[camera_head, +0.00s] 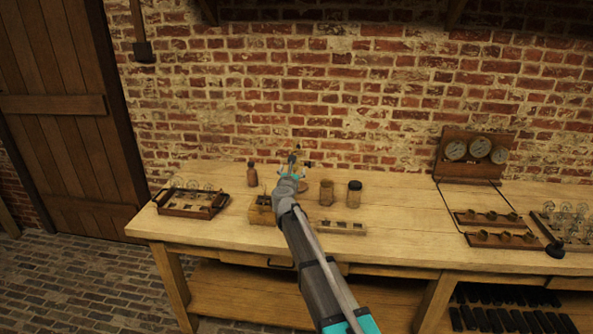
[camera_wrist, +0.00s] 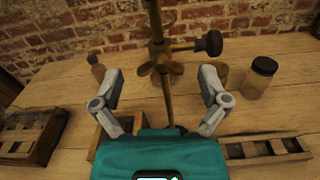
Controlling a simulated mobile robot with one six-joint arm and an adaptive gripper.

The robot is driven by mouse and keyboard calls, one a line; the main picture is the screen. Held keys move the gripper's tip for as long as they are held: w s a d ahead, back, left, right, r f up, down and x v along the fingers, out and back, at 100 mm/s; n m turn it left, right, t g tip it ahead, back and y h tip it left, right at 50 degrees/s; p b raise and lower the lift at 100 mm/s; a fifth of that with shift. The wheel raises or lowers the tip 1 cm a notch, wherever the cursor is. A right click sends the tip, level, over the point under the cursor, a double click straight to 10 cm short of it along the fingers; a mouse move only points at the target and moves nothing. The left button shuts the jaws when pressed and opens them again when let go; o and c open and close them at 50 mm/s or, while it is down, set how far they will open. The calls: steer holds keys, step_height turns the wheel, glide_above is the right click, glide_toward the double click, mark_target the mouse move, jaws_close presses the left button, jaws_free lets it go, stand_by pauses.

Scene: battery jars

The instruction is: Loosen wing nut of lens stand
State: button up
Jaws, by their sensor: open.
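The lens stand (camera_wrist: 157,22) is a thin upright brass rod in the middle of the wrist view, with a side arm ending in a dark round knob (camera_wrist: 209,43). The wing nut (camera_wrist: 160,69) is a brass piece with spread wings on the rod, below the side arm. My gripper (camera_wrist: 160,78) is open, one finger on each side of the rod, and the wing nut shows between and beyond the fingertips, apart from both.
A reddish bottle (camera_head: 252,174) stands left. A jar (camera_head: 327,192) and a dark-lidded jar (camera_head: 354,194) stand right, near a slotted wooden rack (camera_head: 341,227). A wooden tray (camera_head: 191,211) lies far left. Gauges (camera_head: 474,151) stand right. The brick wall rises behind.

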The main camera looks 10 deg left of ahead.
steer(key=shift+w, duration=0.4)
